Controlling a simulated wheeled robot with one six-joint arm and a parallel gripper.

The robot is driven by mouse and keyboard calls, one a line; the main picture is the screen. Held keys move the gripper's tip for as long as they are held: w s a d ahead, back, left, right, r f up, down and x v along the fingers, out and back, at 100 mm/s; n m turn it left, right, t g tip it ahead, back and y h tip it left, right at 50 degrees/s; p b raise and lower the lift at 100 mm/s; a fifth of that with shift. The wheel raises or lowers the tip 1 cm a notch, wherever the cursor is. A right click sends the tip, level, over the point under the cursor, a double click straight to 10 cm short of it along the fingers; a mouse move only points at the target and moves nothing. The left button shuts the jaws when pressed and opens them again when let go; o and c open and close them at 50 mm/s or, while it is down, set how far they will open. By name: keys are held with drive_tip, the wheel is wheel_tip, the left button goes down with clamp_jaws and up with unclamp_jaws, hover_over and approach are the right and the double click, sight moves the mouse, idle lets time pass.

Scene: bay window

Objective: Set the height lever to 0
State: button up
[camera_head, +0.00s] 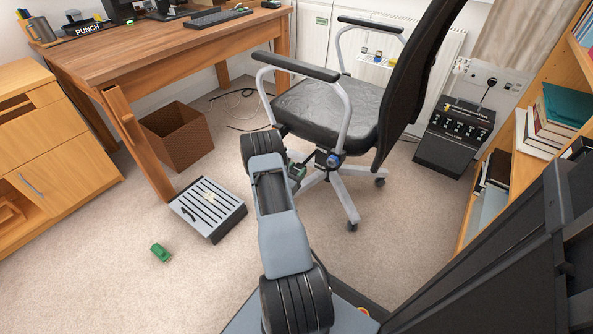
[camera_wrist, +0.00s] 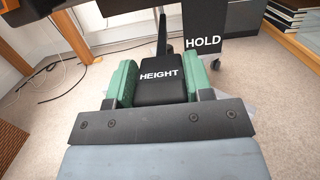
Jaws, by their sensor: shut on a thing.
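The height lever (camera_wrist: 160,90) shows in the wrist view as a black paddle with HEIGHT in white letters, with a thin dark stem running away from it. My gripper (camera_wrist: 160,66) has one green finger on each side of the paddle and is shut on it. In the head view my gripper (camera_head: 297,172) is beside the office chair's base, below the black seat (camera_head: 328,108); my arm partly hides it, and the lever cannot be made out there. No scale or 0 mark can be read in either view.
A black panel marked HOLD (camera_wrist: 206,45) stands just beyond the lever. A blue knob (camera_head: 334,160) is under the seat. On the carpet are a slatted grey box (camera_head: 208,208), a green object (camera_head: 161,252) and a brown basket (camera_head: 178,134).

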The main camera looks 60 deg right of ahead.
drive_tip(key=o, duration=1.3)
drive_tip(key=shift+s+d, duration=0.1)
drive_tip(key=a+p, duration=0.1)
drive_tip(key=a, duration=0.3)
drive_tip(key=a+f+p, duration=0.1)
drive_tip(key=a, duration=0.4)
drive_tip(key=a+p, duration=0.1)
drive_tip(key=a, duration=0.3)
drive_tip(key=shift+a+f, duration=0.35)
drive_tip(key=shift+a, duration=0.05)
